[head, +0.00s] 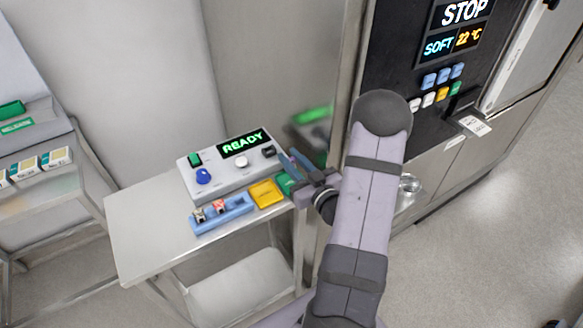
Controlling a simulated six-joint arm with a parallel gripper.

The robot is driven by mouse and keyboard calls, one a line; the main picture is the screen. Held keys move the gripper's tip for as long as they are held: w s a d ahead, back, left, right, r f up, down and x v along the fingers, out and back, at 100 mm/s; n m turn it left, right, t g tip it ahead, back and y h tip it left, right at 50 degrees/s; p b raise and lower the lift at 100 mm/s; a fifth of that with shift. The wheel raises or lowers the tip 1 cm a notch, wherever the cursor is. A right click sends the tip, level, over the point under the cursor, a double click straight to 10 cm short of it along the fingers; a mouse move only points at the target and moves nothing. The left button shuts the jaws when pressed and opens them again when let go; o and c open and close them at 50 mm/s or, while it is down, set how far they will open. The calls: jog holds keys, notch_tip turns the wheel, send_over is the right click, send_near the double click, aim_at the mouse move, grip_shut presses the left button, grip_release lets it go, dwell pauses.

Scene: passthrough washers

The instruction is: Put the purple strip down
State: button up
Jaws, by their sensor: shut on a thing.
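My gripper (291,169) is over the right end of the small steel table, beside the grey control box. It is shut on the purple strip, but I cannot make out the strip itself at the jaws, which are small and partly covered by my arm. A yellow square pad (266,193) lies on the table just left of the gripper. A green piece (286,184) shows partly under the gripper. Whether the gripper touches either one, I cannot tell.
The control box (205,181) with a green READY display stands at the table's back. A blue tray (222,214) holds small red and pale items. The steel table (145,240) has a bare left part. A dark panelled machine (400,65) stands at right.

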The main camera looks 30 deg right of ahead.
jog(key=shift+f, duration=0.1)
jog(key=shift+f+p, duration=0.3)
jog(key=shift+f, duration=1.45)
jog(key=shift+f, duration=0.1)
jog(key=shift+f, duration=0.15)
jog(key=o, duration=1)
jog(key=shift+r, duration=0.25)
jog(key=shift+s+r+b, duration=0.15)
jog(key=shift+s+b, duration=0.1)
jog(key=shift+s, duration=2.75)
jog(key=shift+s+r+b, duration=0.15)
jog(key=shift+s+b, duration=0.05)
jog(key=shift+s, duration=2.8)
